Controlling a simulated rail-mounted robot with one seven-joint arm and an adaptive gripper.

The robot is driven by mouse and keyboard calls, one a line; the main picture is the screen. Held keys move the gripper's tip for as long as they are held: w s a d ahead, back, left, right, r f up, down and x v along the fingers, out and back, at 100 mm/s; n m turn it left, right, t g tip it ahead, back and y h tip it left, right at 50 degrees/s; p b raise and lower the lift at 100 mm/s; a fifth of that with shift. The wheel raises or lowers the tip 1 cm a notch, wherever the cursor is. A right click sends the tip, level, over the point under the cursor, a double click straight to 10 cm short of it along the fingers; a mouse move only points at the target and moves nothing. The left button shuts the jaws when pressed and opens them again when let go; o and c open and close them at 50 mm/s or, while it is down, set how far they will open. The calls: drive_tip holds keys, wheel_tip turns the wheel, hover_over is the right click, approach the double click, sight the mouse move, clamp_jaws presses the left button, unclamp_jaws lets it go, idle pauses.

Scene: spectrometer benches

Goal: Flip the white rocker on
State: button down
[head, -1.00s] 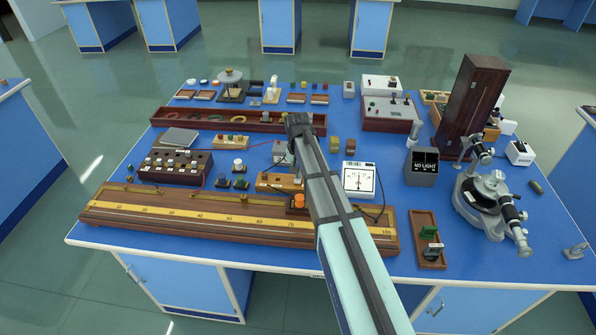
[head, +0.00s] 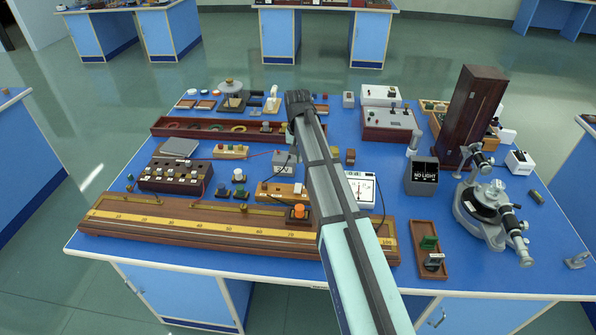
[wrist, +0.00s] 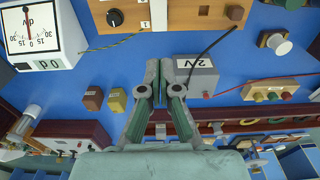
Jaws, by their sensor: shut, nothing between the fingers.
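My gripper (head: 298,100) is shut and empty, held above the middle of the blue bench. In the wrist view its two fingers (wrist: 161,82) are together, over the bench near the grey 2 V box (wrist: 197,77). A small wooden switch board (head: 280,191) lies on the near side of the gripper. It carries a small white piece (head: 299,188), which may be the white rocker; I cannot tell its tilt. In the wrist view this board (wrist: 170,22) shows at the top, partly cut off, with a black knob (wrist: 115,18). The gripper touches neither.
A white meter (head: 361,188) stands right of the board, with a black cable nearby. A long wooden scale (head: 230,229) lies along the front. A grey NO LIGHT box (head: 422,175), a spectrometer (head: 490,208) and a tall wooden case (head: 470,115) stand at right.

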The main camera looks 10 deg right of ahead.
drive_tip(key=shift+w+r+b, duration=0.15)
drive_tip(key=shift+r+b, duration=0.05)
drive_tip(key=shift+r, duration=0.65)
drive_tip(key=shift+w+r+b, duration=0.1)
drive_tip(key=shift+r+b, duration=0.05)
drive_tip(key=shift+r, duration=0.65)
